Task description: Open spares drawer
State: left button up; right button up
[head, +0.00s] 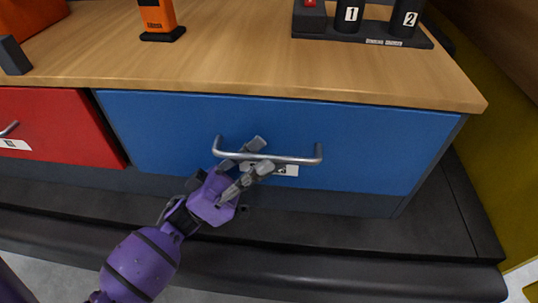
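The blue drawer (370,140) is under the wooden worktop, and its front looks shut. A metal bar handle (300,160) runs across it. A white label behind the handle is mostly hidden by my fingers, so I cannot read it in full. My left gripper (262,156) is at the handle's left half, one finger above the bar and one below. The fingers look apart with the bar between them; any contact is hard to make out. My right gripper is not in view.
A red drawer (50,125) with its own handle is at the left. On the worktop (230,65) stand an orange device (158,18) and a dark rack (362,32) with canisters marked 1 and 2. A dark ledge (330,235) runs below the drawers.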

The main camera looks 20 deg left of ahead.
pick_arm(q)
jog(key=shift+x, duration=1.05)
jog(key=shift+c, duration=0.4)
grip_shut()
